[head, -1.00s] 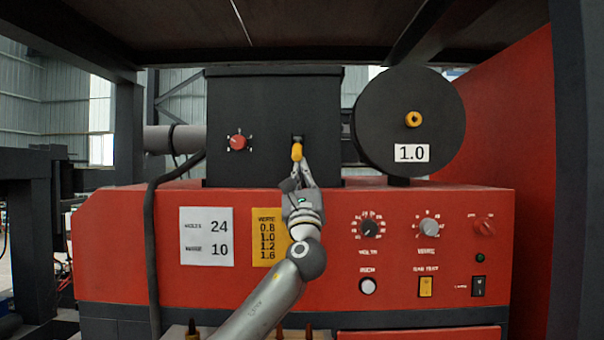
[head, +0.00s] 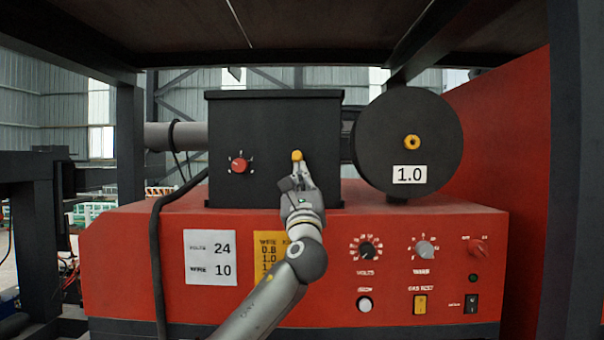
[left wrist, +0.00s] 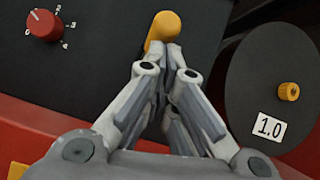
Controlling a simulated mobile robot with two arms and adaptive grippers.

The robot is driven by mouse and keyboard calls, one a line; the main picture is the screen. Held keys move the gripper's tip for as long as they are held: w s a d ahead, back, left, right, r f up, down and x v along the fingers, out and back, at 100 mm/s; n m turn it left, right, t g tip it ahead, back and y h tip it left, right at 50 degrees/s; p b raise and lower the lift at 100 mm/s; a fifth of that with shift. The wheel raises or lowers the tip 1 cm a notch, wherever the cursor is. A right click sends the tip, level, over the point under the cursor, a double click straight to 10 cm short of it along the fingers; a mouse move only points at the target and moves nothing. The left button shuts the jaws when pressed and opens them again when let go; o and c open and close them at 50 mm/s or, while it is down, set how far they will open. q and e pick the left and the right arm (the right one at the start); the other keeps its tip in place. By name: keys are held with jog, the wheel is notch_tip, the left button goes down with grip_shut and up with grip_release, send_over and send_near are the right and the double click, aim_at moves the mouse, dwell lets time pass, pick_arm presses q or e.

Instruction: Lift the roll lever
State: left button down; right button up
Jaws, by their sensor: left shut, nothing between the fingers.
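The roll lever has a yellow knob (head: 297,155) on the front of the black feeder box (head: 262,120). In the left wrist view the yellow lever (left wrist: 163,28) stands just past my fingertips. My left gripper (head: 298,167) is shut and empty, right below the knob. In the left wrist view its closed fingertips (left wrist: 160,55) are at the lever's lower end and seem to touch it. The fingers hide the lower part of the lever. My right gripper is not in view.
A red dial (head: 239,165) is left of the lever. A black wire spool (head: 440,125) marked 1.0 is to the right. The red welder body (head: 320,250) with knobs and switches is below. A dark frame beam (head: 130,145) and a hanging cable (head: 155,250) are at the left.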

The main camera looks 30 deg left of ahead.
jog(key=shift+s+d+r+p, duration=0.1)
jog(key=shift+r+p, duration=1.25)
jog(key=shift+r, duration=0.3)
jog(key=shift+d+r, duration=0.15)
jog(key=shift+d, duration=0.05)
